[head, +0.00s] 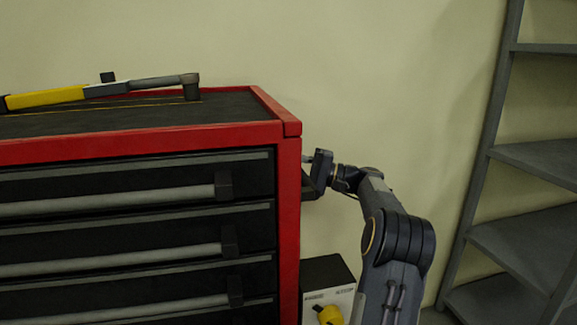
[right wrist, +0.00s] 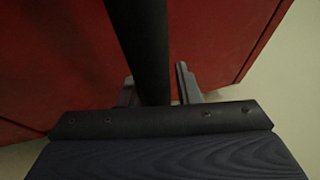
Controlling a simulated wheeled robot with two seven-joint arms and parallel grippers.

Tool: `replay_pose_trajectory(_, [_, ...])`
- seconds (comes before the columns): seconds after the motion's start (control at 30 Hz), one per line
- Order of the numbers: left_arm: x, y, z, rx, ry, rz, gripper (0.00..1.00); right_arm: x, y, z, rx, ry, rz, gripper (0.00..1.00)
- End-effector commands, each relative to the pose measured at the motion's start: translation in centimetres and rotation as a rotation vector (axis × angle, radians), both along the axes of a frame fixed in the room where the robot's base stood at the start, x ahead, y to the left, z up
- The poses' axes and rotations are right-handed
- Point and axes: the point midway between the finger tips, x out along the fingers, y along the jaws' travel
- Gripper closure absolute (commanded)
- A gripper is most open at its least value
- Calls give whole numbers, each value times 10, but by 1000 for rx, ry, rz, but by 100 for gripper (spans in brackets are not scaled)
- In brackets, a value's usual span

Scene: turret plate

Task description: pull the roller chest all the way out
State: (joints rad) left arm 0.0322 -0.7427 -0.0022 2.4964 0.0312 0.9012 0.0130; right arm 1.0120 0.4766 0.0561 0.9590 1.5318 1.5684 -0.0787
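The roller chest (head: 288,215) is red with black drawers and long grey drawer handles. It fills the left of the head view, and its red side panel (right wrist: 60,60) fills much of the right wrist view. A dark side handle (right wrist: 148,45) runs along that panel. My right gripper (head: 312,178) is at the chest's right side, by this handle. In the right wrist view the fingers (right wrist: 157,85) stand on either side of the handle bar, with a narrow red gap on the right, so they look open around it. My left gripper is out of view.
A yellow and grey long-handled tool (head: 100,90) lies on the chest's dark top. A dark box with a white front and a yellow part (head: 327,290) stands right of the chest. Grey shelving (head: 530,160) is at the far right. A plain wall is behind.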

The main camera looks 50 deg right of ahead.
Motion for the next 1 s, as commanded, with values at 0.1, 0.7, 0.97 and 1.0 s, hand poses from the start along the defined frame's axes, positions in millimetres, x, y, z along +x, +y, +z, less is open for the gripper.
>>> replay_pose_trajectory(0.1, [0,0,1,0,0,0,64,0,-1,4,-4,-6,-7,58])
replay_pose_trajectory(0.7, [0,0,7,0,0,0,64,-35,-24,-5,-2,0,-5,55])
replay_pose_trajectory(0.97, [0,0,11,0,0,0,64,-61,-42,-10,-2,-2,-5,55])
replay_pose_trajectory(1.0, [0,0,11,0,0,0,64,-63,-42,-11,-3,-3,-4,55])
